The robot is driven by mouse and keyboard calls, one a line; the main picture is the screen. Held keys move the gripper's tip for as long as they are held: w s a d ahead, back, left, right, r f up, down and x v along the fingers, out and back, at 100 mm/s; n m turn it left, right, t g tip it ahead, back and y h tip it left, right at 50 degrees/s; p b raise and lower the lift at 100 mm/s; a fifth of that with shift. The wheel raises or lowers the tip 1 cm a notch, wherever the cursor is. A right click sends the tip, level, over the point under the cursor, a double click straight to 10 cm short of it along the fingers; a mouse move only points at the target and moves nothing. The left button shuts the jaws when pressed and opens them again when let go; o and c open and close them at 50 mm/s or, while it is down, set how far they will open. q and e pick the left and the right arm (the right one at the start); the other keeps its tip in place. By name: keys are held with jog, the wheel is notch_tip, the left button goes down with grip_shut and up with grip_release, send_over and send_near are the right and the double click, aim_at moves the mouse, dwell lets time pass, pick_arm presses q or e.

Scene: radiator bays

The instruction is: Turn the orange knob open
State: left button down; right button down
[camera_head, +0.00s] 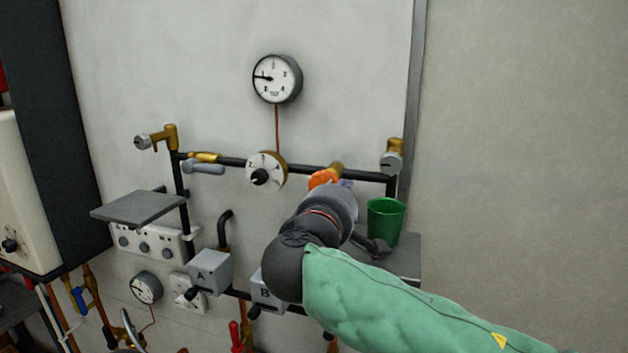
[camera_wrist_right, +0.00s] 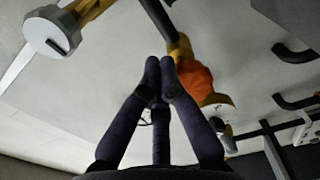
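The orange knob (camera_head: 322,179) sits on a brass valve at the right part of the black horizontal pipe. In the right wrist view the knob (camera_wrist_right: 196,80) is just right of my fingertips. My right gripper (camera_wrist_right: 161,68) has its dark fingers drawn together at the tips, with nothing seen between them. One fingertip is beside the knob, and I cannot tell whether it touches. In the head view my right wrist hides most of the gripper (camera_head: 347,185) and part of the valve. My left gripper is not in view.
A green cup (camera_head: 385,220) stands on a grey shelf (camera_head: 408,262) right of my wrist. A white dial (camera_head: 266,171) is on the pipe to the left, below a round gauge (camera_head: 276,78). Grey boxes A (camera_head: 209,270) and B (camera_head: 266,291) are below. The right wall is bare.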

jog(key=shift+a+r, duration=0.1)
jog(key=shift+r, duration=0.35)
jog(key=shift+d+r+b, duration=0.15)
jog(key=shift+d+b, duration=0.15)
dwell(0.5)
jog(key=shift+s, duration=0.2)
jog(key=b+v, duration=0.1)
jog(key=v, duration=0.4)
jog(key=shift+s+a+b, duration=0.15)
jog(key=shift+s+b, duration=0.2)
jog(key=shift+b, duration=0.05)
